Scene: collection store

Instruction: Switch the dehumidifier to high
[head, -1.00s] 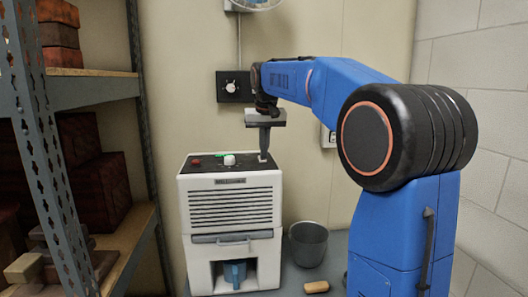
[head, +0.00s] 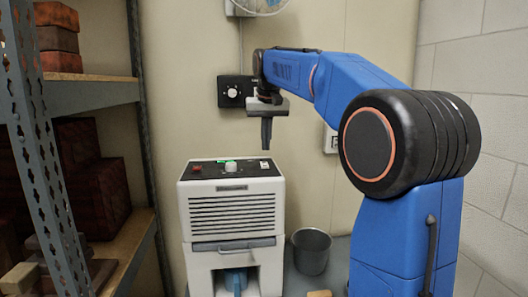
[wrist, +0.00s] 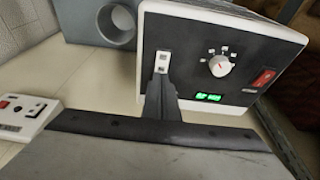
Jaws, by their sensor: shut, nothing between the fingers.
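The white dehumidifier (head: 232,212) stands upright below my gripper, its black top panel facing up. On the panel are a white knob (head: 231,167), a lit green display (head: 226,160), a red switch (head: 196,168) and a small pale fitting (head: 265,164) at the right end. In the wrist view the knob (wrist: 220,65) carries a red mark with small labels around it, too small to read. The red switch (wrist: 263,79) and display (wrist: 208,97) also show. My gripper (head: 266,147) is shut and empty, pointing down just above the panel's right end, apparently clear of it.
A grey bucket (head: 311,252) stands right of the dehumidifier. A wooden block (head: 320,294) lies in front of it. A shelf rack (head: 92,95) with boxes fills the left side.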

